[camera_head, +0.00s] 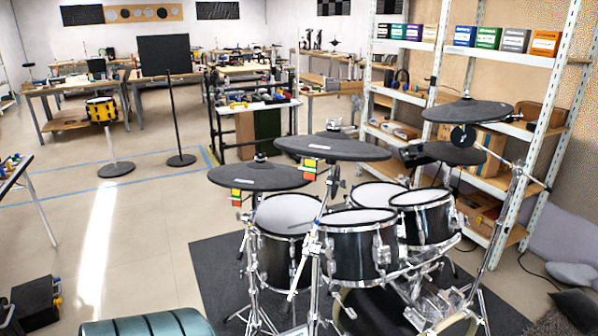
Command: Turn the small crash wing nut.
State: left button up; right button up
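I cannot tell which pad is the small crash, and the wing nut's shape is too small to make out. Neither of my grippers is in view.
Metal shelving (482,80) with boxes stands behind the kit at right. A yellow drum (101,110) on a stand and a black panel (164,55) on a pole stand at back left. A teal ribbed thing (150,324) is at the bottom edge. The left-centre floor is open.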

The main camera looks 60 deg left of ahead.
aim_at(335, 127)
jog(key=u, duration=1.6)
